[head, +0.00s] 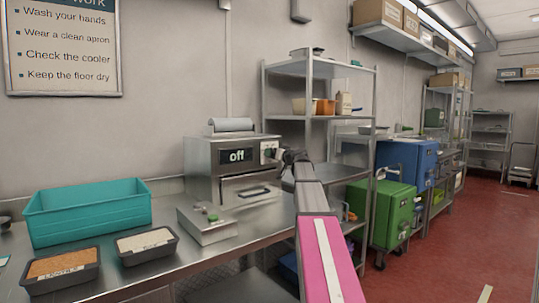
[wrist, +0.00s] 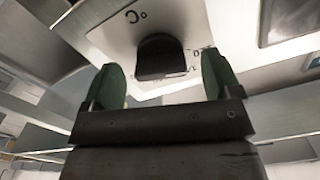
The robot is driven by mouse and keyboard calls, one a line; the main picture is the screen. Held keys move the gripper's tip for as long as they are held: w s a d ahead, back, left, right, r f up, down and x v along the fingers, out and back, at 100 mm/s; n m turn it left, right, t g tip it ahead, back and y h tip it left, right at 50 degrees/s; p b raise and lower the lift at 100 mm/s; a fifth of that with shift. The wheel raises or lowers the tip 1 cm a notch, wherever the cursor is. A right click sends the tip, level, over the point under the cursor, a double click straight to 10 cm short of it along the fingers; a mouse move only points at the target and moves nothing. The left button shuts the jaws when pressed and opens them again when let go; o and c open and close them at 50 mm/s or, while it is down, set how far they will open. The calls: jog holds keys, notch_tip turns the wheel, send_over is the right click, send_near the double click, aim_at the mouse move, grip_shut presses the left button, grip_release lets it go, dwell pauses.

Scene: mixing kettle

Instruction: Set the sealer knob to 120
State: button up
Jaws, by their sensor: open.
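The sealer (head: 207,160) is a steel box on the bench in the head view, with a dark display (head: 237,155) that reads "off". Its knob (wrist: 161,57) is black and shows in the wrist view on a pale dial plate (wrist: 118,32) marked "°C". My gripper (wrist: 163,72) is open, with one green finger on each side of the knob. I cannot tell whether the fingers touch it. In the head view my gripper (head: 284,156) is at the right of the sealer's front and hides much of the knob. The knob's pointer setting cannot be read.
A teal bin (head: 88,215) and two dark trays, one labelled lentils (head: 62,269) and one with pale contents (head: 146,245), stand left on the bench. A small steel device (head: 207,225) sits before the sealer. Steel shelving (head: 318,118) stands behind my arm.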

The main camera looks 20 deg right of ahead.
jog(key=v, duration=0.6)
jog(key=shift+s, duration=0.15)
